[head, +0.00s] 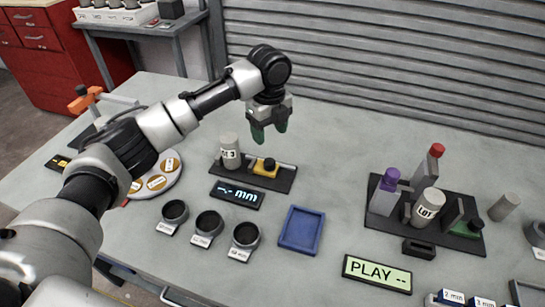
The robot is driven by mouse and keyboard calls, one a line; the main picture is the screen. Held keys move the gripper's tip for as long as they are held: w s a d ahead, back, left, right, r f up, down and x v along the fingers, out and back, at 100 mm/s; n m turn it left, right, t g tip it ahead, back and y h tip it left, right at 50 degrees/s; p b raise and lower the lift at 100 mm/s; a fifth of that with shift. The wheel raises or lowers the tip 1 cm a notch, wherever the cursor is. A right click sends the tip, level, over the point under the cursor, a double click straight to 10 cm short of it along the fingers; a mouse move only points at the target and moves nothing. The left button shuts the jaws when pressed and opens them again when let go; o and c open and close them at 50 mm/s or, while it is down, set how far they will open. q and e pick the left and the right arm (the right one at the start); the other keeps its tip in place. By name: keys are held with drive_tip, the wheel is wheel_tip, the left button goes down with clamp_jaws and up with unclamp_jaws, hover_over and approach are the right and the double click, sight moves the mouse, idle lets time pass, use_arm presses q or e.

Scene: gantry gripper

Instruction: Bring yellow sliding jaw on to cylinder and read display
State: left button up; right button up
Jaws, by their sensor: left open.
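The yellow sliding jaw (265,171) with a black knob sits on the same base, to the right of the cylinder, with a narrow gap that I cannot judge exactly. The display (237,194) in front shows dashes and "mm", no number. My left gripper (269,132) is open and empty, pointing down above and behind the yellow jaw. My right gripper is not in view.
Three dark cups (209,224) with labels and a blue tray (302,230) lie in front of the gauge. A dark fixture (461,225) with a labelled cylinder, purple and red-topped parts stands at right. A sign (377,273) reads "PLAY --". A shutter wall is behind.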

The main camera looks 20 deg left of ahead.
sight(270, 162)
use_arm(q)
drive_tip(key=f, duration=0.3)
drive_tip(key=shift+s, duration=0.2)
wheel_tip(270, 162, down, 7)
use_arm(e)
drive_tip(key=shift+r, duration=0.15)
